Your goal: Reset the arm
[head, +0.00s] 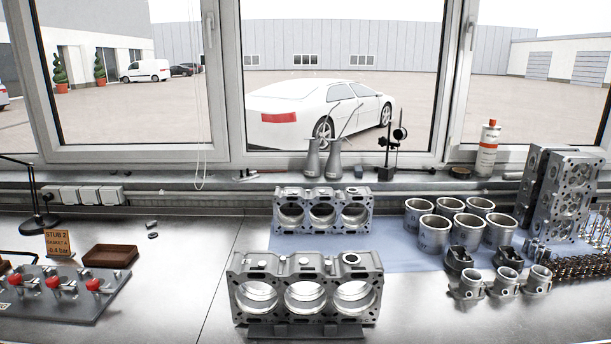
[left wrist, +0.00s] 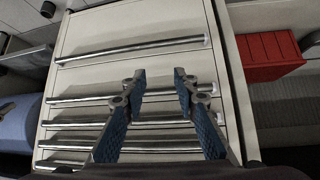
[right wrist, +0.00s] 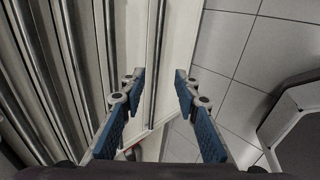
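My left gripper (left wrist: 158,88) shows in the left wrist view, open and empty, in front of a white drawer cabinet (left wrist: 135,25) with several metal bar handles. My right gripper (right wrist: 157,85) shows in the right wrist view, open and empty, beside similar drawer handles (right wrist: 110,50) and above a grey tiled floor (right wrist: 235,50). Neither gripper nor arm shows in the head view.
A metal workbench (head: 185,290) holds a front engine block (head: 305,292), another block (head: 320,210) behind it, several cylinder liners (head: 435,232), cylinder heads (head: 560,195) and a brown tray (head: 110,256). A red box (left wrist: 268,55) stands right of the cabinet.

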